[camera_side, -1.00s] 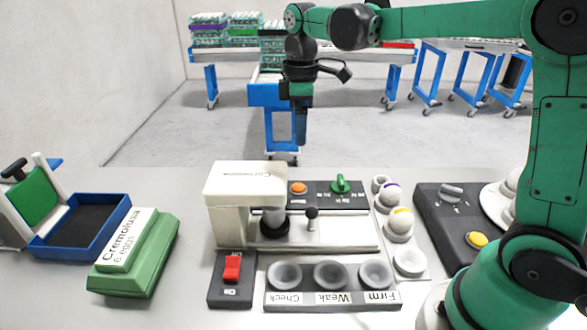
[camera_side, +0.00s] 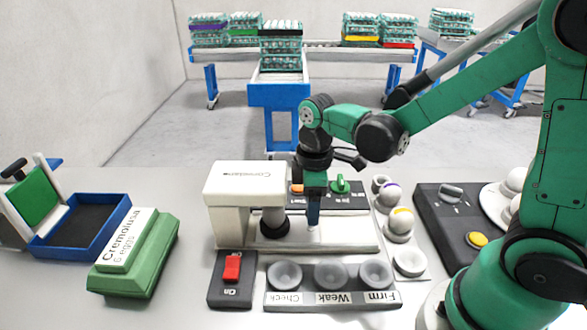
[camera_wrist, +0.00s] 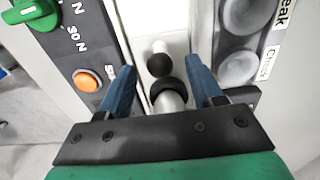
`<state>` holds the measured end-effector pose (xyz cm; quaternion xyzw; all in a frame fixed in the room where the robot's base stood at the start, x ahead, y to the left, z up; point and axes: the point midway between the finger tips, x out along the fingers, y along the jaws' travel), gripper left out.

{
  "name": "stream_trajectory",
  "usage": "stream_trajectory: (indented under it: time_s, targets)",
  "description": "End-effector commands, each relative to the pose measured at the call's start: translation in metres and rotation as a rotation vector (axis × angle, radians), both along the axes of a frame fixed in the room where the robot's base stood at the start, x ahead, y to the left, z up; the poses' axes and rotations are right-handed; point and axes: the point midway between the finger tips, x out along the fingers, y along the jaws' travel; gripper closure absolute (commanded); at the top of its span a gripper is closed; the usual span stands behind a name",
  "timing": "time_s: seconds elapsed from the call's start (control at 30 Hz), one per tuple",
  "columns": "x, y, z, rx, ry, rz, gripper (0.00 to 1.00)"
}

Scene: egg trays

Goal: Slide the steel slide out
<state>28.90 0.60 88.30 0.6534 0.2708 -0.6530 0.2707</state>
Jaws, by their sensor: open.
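The steel slide shows as a pale flat strip (camera_side: 345,238) along the front of the cream tester (camera_side: 245,185). Its upright black ball knob (camera_wrist: 160,63) shows in the wrist view. My gripper (camera_side: 313,224) is low over the slide, pointing down, and hides the knob in the side view. In the wrist view, my gripper's (camera_wrist: 162,72) two blue fingers stand apart, one on each side of the knob, with gaps showing. The tester's dark round plunger (camera_side: 274,224) stands just left of the fingers.
A panel with an orange button (camera_side: 297,188) and green dial (camera_side: 340,184) lies behind. Labelled cups (camera_side: 330,275) and a red switch (camera_side: 232,268) are in front. Eggs in holders (camera_side: 399,222) stand to the right. A green egg box (camera_side: 135,255) is left.

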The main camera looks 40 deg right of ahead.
Motion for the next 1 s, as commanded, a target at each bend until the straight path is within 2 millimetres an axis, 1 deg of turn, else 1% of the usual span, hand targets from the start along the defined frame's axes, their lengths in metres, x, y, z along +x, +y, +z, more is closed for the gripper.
stream_trajectory:
  time_s: [0.1, 0.13, 0.27, 0.6, 0.8, 0.87, 0.9, 0.97, 1.0]
  targets:
    - [0.001, 0.000, -0.016, 0.001, -0.001, 0.000, 0.41]
    - [0.001, 0.000, -0.018, 0.001, -0.001, 0.000, 0.41]
    - [0.001, 0.000, -0.017, 0.001, -0.001, 0.000, 0.41]
    - [0.000, 0.000, -0.024, 0.001, -0.001, 0.000, 0.41]
    - [0.000, 0.000, -0.024, 0.001, -0.001, 0.000, 0.41]
    - [0.000, 0.000, -0.024, 0.001, -0.001, 0.000, 0.58]
    - [0.000, 0.000, -0.024, 0.001, -0.001, 0.000, 0.69]
    - [0.000, 0.000, -0.024, 0.001, -0.001, 0.000, 0.86]
    - [0.000, 0.000, -0.024, 0.001, -0.001, 0.000, 0.98]
